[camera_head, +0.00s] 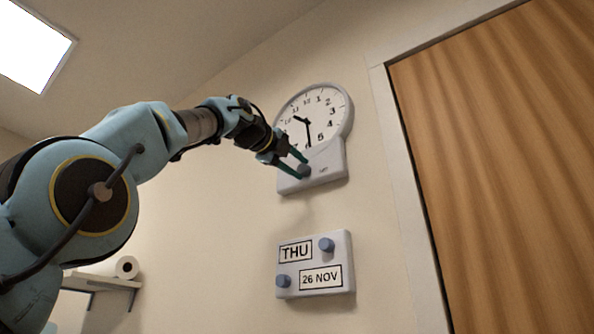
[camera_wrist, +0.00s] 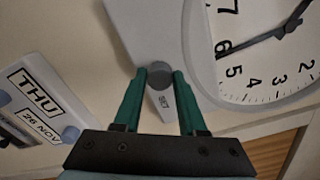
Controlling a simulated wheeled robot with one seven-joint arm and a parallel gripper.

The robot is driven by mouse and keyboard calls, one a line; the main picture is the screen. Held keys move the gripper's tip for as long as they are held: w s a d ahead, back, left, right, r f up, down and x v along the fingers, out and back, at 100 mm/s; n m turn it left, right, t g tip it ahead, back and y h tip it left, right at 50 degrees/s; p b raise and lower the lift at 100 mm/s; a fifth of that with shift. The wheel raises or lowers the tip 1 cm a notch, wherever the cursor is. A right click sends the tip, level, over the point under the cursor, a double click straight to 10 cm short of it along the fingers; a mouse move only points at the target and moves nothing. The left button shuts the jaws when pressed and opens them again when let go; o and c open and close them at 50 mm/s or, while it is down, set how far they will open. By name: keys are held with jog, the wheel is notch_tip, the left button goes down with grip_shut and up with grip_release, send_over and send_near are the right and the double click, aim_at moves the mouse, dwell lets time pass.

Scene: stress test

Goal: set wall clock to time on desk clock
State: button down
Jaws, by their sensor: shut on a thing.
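The wall clock (camera_head: 325,122) has a round white face above a grey box-shaped base on the wall. Its short hand points up-left toward about 10, and its long hand points down near 6. In the wrist view part of the clock face (camera_wrist: 265,70) shows at upper right, with the long hand by the 6. A round grey knob (camera_wrist: 159,77) marked SET sits on the base. My gripper (camera_head: 302,167) is shut on this knob, one green finger on each side. No desk clock is in view.
A wall calendar panel (camera_head: 340,250) reading THU and 26 NOV, with two blue-grey knobs, hangs below the clock. A wooden door (camera_head: 490,150) with a pale frame is at right. A shelf (camera_head: 105,281) with a white roll is at lower left.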

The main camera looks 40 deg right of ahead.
jog(key=shift+f+m, duration=0.1)
jog(key=shift+m, duration=0.2)
jog(key=shift+c, duration=2.3)
grip_release()
jog(key=shift+s, duration=0.1)
jog(key=shift+a, duration=0.1)
jog(key=b+v, duration=0.5)
jog(key=v, duration=0.5)
jog(key=shift+a, duration=0.3)
